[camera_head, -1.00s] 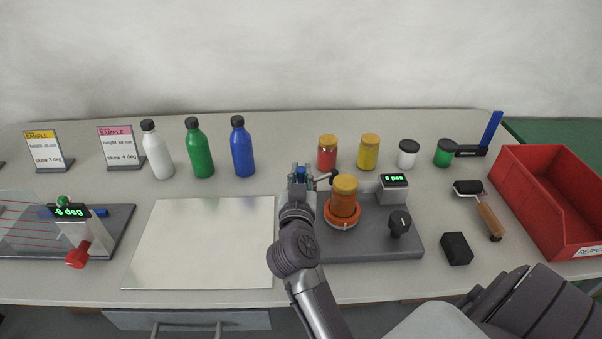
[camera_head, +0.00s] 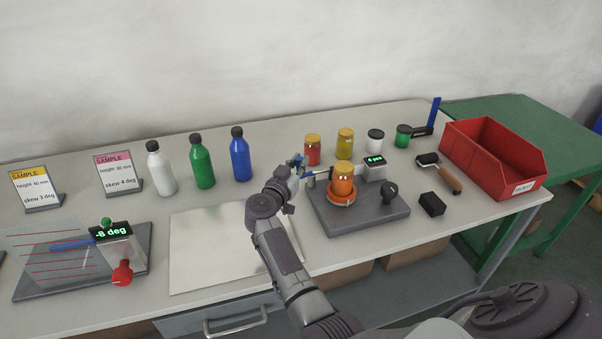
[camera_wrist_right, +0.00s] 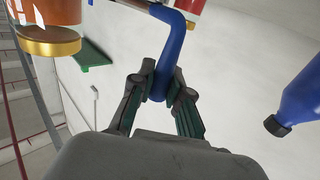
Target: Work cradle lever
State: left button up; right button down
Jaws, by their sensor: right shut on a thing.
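The cradle device (camera_head: 375,222) is a grey base on the bench. An orange jar (camera_head: 343,183) with a yellow lid stands upright in its orange ring (camera_head: 341,201). My right gripper (camera_head: 297,172) is left of the jar. In the right wrist view my right gripper (camera_wrist_right: 160,98) is shut on the bent blue lever (camera_wrist_right: 166,58), and the jar (camera_wrist_right: 58,12) shows at upper left. A thin rod runs from the lever toward the jar; its far end is unclear. My left gripper is not in view.
A display (camera_head: 375,161) and a black knob (camera_head: 390,189) are on the device. Several jars and bottles stand behind. A black block (camera_head: 432,204), a roller (camera_head: 448,178) and a red bin (camera_head: 518,173) are right. A pale plate (camera_head: 215,240) lies left.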

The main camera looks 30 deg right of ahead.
jog(key=shift+w+a+m+g+h, duration=0.15)
jog(key=shift+w+m+g+h, duration=0.15)
jog(key=shift+w+g, duration=0.1)
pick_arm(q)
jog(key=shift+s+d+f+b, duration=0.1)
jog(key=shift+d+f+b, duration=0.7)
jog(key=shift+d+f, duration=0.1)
pick_arm(e)
jog(key=shift+w+r+m+g+h, duration=0.15)
jog(key=shift+m+g+h, duration=0.35)
jog(key=shift+m+g, duration=0.5)
jog(key=c, duration=1.1)
grip_release()
jog(key=shift+w, duration=0.1)
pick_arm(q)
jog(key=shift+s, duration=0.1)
pick_arm(e)
jog(key=shift+d, duration=0.2)
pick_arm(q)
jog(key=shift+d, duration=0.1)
pick_arm(e)
notch_tip(320, 180, up, 10)
jog(key=shift+f, duration=0.15)
